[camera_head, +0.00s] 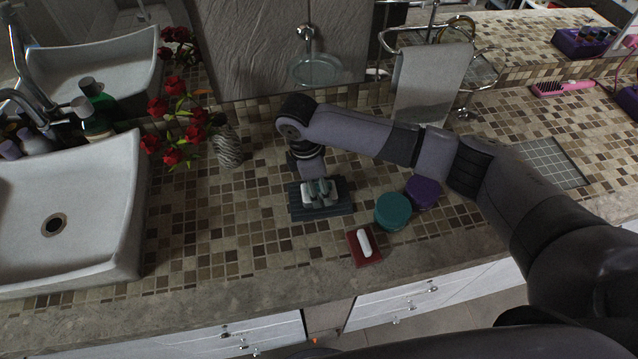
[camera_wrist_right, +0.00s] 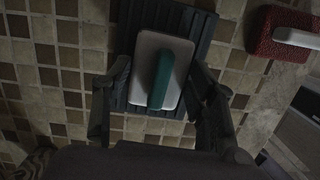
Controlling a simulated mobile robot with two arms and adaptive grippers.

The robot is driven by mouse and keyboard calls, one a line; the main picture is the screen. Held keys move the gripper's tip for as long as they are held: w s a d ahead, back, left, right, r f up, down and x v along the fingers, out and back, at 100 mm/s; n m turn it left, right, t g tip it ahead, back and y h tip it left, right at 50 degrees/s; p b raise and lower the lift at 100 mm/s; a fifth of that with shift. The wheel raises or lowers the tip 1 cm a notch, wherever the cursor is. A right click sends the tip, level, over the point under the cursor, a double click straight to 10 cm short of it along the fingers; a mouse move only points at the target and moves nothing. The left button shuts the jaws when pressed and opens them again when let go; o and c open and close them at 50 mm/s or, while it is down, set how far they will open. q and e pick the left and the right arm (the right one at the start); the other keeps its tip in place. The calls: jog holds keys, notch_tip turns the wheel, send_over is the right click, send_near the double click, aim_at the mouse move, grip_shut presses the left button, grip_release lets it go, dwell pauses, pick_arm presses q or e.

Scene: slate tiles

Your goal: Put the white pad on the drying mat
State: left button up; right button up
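The white pad (camera_wrist_right: 147,62) has a teal handle and lies on the dark ribbed drying mat (camera_wrist_right: 203,42), well inside its edges in the right wrist view. In the head view the mat (camera_head: 341,207) lies on the tiled counter, with the white pad (camera_head: 309,200) on it partly covered by my gripper. My right gripper (camera_wrist_right: 156,98) is open, with one finger on each side of the pad and a gap to it on both sides. It is low over the mat in the head view (camera_head: 318,190). My left gripper is not in view.
A red pad (camera_head: 372,254) with a white handle lies near the counter's front edge. A teal round container (camera_head: 393,211) and a purple one (camera_head: 423,192) stand right of the mat. A sink (camera_head: 90,215), red flowers (camera_head: 172,155) and a towel stand (camera_head: 430,85) surround the area.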

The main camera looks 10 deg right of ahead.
jog(key=o, duration=0.3)
jog(key=r+b, duration=0.1)
jog(key=r, duration=0.3)
jog(key=a+r+b, duration=0.1)
jog(key=r, duration=0.3)
jog(key=a+r+b, duration=0.1)
jog(key=r, duration=0.3)
jog(key=shift+w, duration=0.15)
